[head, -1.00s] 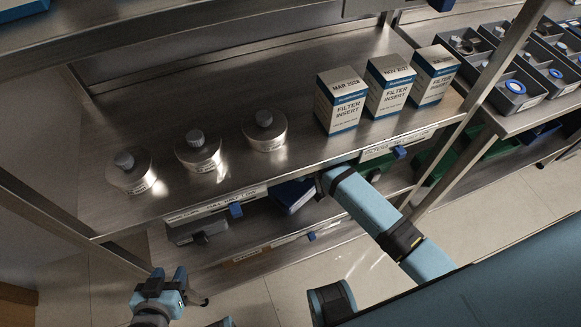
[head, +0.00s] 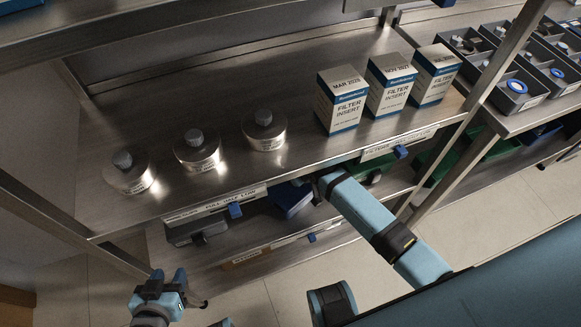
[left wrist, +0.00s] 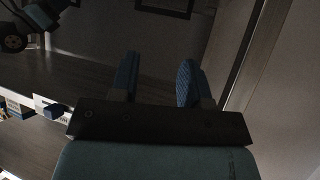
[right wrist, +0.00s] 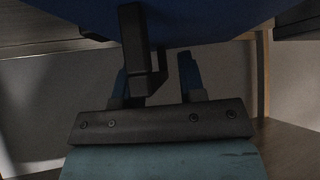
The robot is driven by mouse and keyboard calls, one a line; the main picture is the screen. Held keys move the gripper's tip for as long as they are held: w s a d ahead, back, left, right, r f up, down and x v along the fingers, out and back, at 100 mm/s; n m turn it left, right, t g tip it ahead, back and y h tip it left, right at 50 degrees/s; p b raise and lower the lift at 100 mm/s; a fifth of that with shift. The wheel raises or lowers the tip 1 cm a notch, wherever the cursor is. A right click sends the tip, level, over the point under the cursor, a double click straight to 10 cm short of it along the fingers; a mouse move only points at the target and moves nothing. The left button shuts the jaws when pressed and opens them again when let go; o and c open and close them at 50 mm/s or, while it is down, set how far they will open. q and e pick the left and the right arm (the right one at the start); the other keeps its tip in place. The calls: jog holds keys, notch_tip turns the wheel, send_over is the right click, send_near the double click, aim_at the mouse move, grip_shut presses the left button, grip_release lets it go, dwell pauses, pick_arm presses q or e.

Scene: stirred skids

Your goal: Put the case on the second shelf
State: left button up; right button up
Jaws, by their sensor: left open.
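A blue case (head: 290,199) sits on the shelf below the one with the boxes, partly hidden by that shelf's front edge. In the right wrist view a large blue body, seemingly this case (right wrist: 225,18), fills the top, with a black handle-like part hanging from it. My right gripper (right wrist: 157,82) is close to it; its fingers are apart, with the black part near the left finger and a gap to the right one. In the head view its fingers are hidden. My left gripper (head: 168,283) is open and empty in front of the shelves, also seen in the left wrist view (left wrist: 157,80).
The upper shelf (head: 300,170) holds three round metal canisters (head: 197,148) and three filter boxes (head: 391,85). A grey case (head: 195,230) with a dark handle is left of the blue case. A neighbouring rack with grey bins (head: 515,90) stands right. Floor in front is clear.

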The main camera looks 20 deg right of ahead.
jog(key=p+v, duration=0.1)
jog(key=v, duration=0.4)
jog(key=shift+s+d+r+p, duration=0.1)
jog(key=shift+s+r+p, duration=0.15)
jog(key=shift+p, duration=0.05)
pick_arm(q)
jog(key=shift+r+p, duration=0.35)
jog(key=shift+r, duration=0.05)
pick_arm(e)
jog(key=s+d, duration=0.4)
jog(key=s, duration=0.6)
jog(key=shift+s+d+f, duration=0.25)
jog(key=shift+d, duration=0.1)
pick_arm(q)
jog(key=shift+s, duration=0.1)
pick_arm(e)
jog(key=shift+s, duration=0.1)
